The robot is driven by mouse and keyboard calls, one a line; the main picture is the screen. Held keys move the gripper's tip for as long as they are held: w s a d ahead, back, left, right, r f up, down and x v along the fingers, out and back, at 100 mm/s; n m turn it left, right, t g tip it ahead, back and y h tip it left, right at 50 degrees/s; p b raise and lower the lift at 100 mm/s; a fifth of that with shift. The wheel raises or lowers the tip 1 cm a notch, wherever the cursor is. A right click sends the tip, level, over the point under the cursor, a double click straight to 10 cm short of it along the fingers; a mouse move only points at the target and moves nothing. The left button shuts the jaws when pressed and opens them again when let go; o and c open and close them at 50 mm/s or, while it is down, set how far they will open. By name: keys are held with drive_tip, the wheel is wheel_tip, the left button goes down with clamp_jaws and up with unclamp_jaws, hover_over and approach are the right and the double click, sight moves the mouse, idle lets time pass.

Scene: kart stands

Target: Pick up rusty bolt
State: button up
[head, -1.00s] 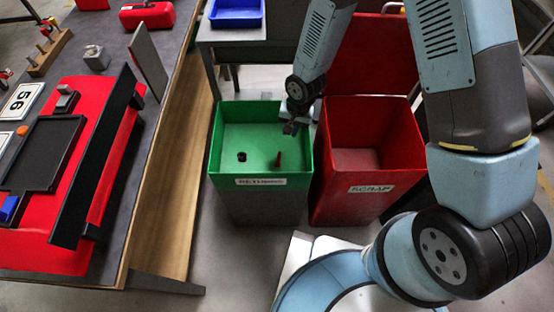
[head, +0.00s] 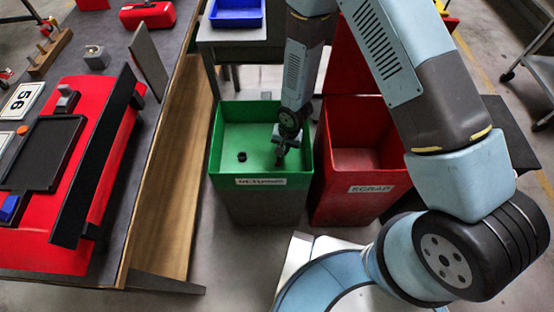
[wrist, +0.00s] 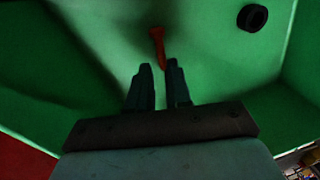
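The rusty bolt (wrist: 158,45) is a reddish-brown piece in the green bin (wrist: 110,30), seen in the wrist view just beyond my fingertips. My gripper (wrist: 160,68) is open, its two dark fingers pointing at the bolt with a gap between them. I see no contact with the bolt. In the head view my gripper (head: 279,158) is over the right part of the green bin (head: 262,181) and hides the bolt.
A small black ring-like part (head: 242,157) lies in the same bin, left of my gripper; it also shows in the wrist view (wrist: 252,17). A workbench (head: 100,60) is on the left.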

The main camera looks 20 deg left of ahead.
sight(279, 158)
drive_tip(key=shift+s+a+f, duration=0.1)
drive_tip(key=shift+a+f, duration=0.05)
drive_tip(key=shift+f, duration=0.7)
drive_tip(key=shift+s+a+f, duration=0.1)
drive_tip(key=shift+f, duration=0.8)
drive_tip(key=shift+s+a+f, duration=0.1)
drive_tip(key=shift+a+f, duration=0.05)
drive_tip(key=shift+f, duration=0.7)
drive_tip(key=shift+c, duration=0.3)
clamp_jaws()
